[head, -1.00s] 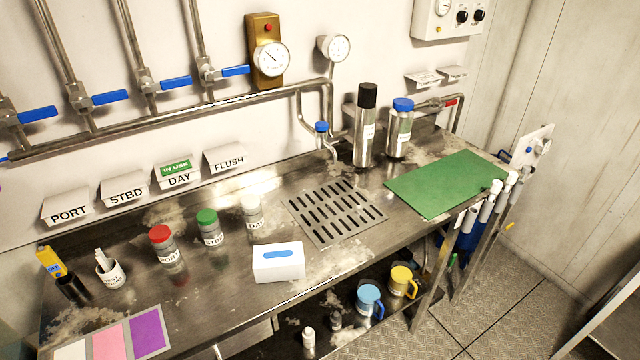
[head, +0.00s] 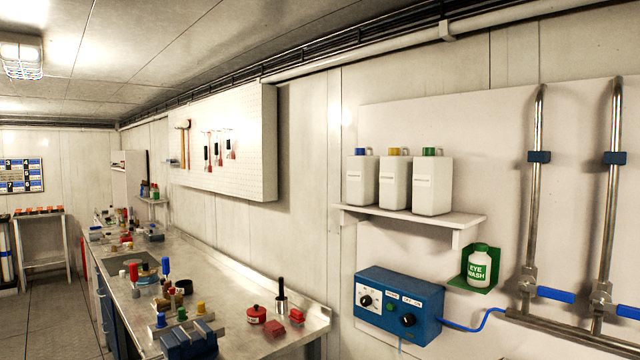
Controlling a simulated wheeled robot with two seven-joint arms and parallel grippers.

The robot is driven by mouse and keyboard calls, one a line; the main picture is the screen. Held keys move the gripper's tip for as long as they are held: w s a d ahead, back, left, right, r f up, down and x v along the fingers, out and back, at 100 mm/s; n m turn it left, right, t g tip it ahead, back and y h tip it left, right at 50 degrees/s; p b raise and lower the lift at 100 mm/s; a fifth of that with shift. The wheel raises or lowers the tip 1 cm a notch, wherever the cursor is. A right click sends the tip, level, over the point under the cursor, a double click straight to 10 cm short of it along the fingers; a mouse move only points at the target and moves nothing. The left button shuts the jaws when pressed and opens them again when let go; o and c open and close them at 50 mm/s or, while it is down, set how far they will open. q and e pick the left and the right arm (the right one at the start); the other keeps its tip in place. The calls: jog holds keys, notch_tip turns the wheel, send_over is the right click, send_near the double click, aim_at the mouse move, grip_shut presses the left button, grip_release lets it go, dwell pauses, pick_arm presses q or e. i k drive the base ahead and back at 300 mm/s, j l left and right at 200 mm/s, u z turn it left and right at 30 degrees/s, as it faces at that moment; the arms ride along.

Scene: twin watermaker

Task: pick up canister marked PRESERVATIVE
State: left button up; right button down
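Three white canisters stand upright side by side on a wall shelf (head: 410,218) in the head view. The left one has a blue cap (head: 361,180), the middle one a yellow cap (head: 393,182), the right one a green cap (head: 432,185). Each has a small label on its front, too small to read, so I cannot tell which is marked PRESERVATIVE. Neither of my grippers is in view.
Below the shelf are a blue control box (head: 399,305) and an eye wash bottle (head: 479,266) on a green bracket. Pipes with blue-handled valves (head: 555,295) are at the right. A long cluttered workbench (head: 225,290) runs along the wall at the left, with open floor (head: 60,320) beside it.

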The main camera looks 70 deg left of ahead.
aim_at(363, 169)
jog(key=u, duration=2)
